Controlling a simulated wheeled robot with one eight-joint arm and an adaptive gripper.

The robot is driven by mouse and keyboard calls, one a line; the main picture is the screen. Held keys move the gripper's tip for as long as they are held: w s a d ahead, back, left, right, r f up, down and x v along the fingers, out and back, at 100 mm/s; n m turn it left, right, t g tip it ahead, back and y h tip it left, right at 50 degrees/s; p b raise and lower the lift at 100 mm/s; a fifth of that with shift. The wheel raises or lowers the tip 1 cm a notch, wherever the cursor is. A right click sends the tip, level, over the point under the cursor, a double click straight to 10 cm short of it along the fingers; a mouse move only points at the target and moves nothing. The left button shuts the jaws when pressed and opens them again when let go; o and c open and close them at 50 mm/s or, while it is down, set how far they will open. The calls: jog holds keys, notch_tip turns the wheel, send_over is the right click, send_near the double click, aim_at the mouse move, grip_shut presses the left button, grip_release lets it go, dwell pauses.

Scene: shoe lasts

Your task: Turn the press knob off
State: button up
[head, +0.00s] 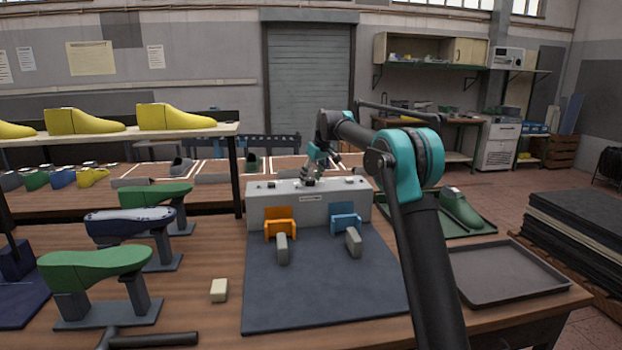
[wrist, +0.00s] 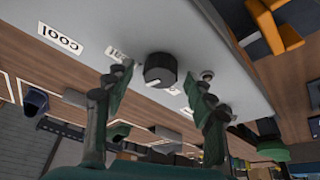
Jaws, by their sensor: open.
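The press knob (wrist: 160,69) is a dark round dial with a pale pointer mark on the top face of the grey press box (wrist: 225,60). My gripper (wrist: 160,84) is open, with one green-padded finger on each side of the knob and visible gaps between. A "cool" label (wrist: 60,38) is printed on the box; other labels are partly hidden by my fingers or too small to read. In the head view my gripper (head: 313,172) is over the top of the press box (head: 283,206), and the knob cannot be made out there.
Orange (head: 280,224) and blue (head: 346,221) brackets are on the press front, above a dark mat (head: 315,290). Green lasts on stands (head: 95,265) are at left, an empty tray (head: 510,272) at right.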

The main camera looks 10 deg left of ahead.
jog(key=shift+f, duration=0.1)
jog(key=c, duration=1.2)
jog(key=shift+o, duration=0.2)
jog(key=shift+n, duration=0.5)
jog(key=n+g, duration=0.1)
jog(key=n, duration=0.1)
jog(key=n+y, duration=0.1)
jog(key=n, duration=0.1)
jog(key=shift+w+n+g, duration=0.2)
jog(key=shift+n+g, duration=0.2)
jog(key=n+g, duration=0.2)
jog(key=n, duration=0.4)
jog(key=shift+w, duration=0.15)
